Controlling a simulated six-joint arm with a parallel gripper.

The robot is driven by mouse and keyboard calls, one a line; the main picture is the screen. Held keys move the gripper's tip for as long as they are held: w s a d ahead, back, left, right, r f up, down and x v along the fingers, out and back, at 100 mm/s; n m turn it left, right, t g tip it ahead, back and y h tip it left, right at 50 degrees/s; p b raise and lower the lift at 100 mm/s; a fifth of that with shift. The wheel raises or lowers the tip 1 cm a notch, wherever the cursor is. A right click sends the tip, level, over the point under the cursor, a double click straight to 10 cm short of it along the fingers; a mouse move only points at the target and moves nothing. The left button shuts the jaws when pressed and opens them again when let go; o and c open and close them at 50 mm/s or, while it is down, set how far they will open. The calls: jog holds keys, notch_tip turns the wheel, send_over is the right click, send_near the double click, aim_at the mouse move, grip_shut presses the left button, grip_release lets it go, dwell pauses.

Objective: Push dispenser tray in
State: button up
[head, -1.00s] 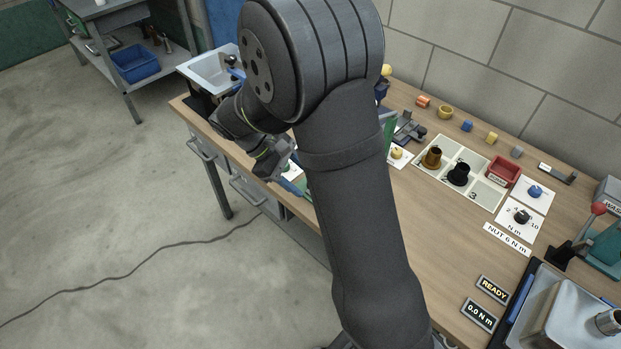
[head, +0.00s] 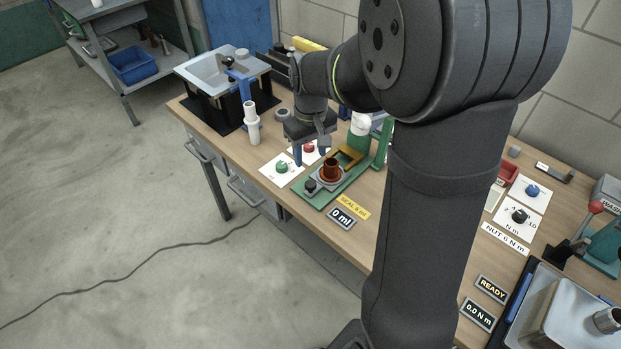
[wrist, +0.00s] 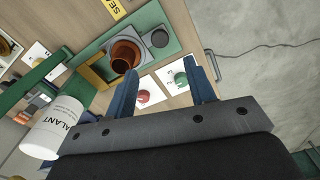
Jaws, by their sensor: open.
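The dispenser has a long green base (head: 325,190) with a green post (head: 384,145) and a white sealant bottle (head: 361,124) at its back end. On the base are a brown cup (head: 330,168), a small dark knob (head: 311,186) at the front end, and a yellow frame (head: 348,156) beyond the cup. I cannot tell which part is the sliding tray. My gripper (head: 310,152) is open and empty, above the cards to the left of the base. In the wrist view the open blue fingers (wrist: 160,70) point toward the cup (wrist: 124,54) and knob (wrist: 158,38).
Cards with a green button (head: 282,168) and a red button (head: 308,148) lie beneath my gripper. A white cylinder stack (head: 253,125) and a sink (head: 225,68) stand to the left. A "0 ml" display (head: 342,217) lies by the table's front edge. My arm hides the middle of the bench.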

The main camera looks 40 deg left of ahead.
aim_at(311, 183)
notch_tip(311, 183, down, 10)
jog(key=shift+f, duration=0.15)
dwell(0.3)
grip_shut()
